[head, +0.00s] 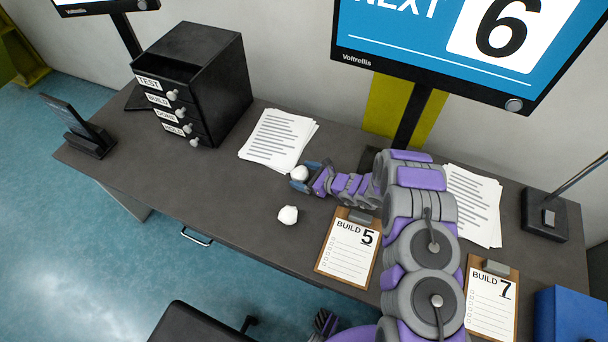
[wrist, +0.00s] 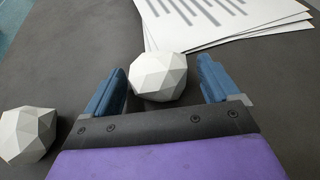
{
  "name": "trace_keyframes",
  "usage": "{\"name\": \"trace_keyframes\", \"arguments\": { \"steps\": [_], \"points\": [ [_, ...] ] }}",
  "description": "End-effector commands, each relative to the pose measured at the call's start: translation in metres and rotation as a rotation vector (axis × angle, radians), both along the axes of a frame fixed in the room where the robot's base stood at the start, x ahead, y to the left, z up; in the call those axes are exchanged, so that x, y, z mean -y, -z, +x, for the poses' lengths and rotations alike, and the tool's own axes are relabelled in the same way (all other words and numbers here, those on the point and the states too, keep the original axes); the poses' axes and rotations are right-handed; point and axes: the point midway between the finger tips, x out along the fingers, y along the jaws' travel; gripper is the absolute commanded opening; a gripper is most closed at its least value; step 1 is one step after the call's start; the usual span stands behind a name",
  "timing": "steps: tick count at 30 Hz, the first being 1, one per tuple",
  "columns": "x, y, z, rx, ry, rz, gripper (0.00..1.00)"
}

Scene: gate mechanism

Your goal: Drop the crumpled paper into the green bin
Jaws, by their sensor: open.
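Two white crumpled paper balls are on the dark desk. One ball (head: 299,173) sits between the open fingers of my gripper (head: 303,176). In the wrist view this ball (wrist: 158,77) lies between the blue fingertips of the gripper (wrist: 158,88), with a gap to the right finger. It is close to the left finger, and I cannot tell if they touch. The other ball (head: 288,215) lies apart, nearer the desk's front edge; it shows at the left in the wrist view (wrist: 27,134). I see no bin that is clearly green.
Paper sheets (head: 275,140) lie just beyond my gripper. A black drawer unit (head: 222,85) stands at left, a monitor (head: 440,40) behind. Clipboards (head: 348,250) (head: 490,305) lie near the front. A blue box (head: 572,318) is at lower right. A yellow-green object (head: 22,55) stands far left.

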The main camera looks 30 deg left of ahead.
Motion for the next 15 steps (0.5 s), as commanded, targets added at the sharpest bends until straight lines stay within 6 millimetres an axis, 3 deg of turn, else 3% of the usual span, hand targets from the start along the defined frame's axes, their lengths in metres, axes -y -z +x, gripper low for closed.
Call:
{"name": "trace_keyframes", "arguments": {
  "steps": [7, 15],
  "points": [
    [0.011, -0.005, 0.0, 0.001, 0.002, -0.003, 0.89],
    [0.06, -0.027, -0.003, 0.0, 0.004, 0.001, 0.89]
  ]
}}
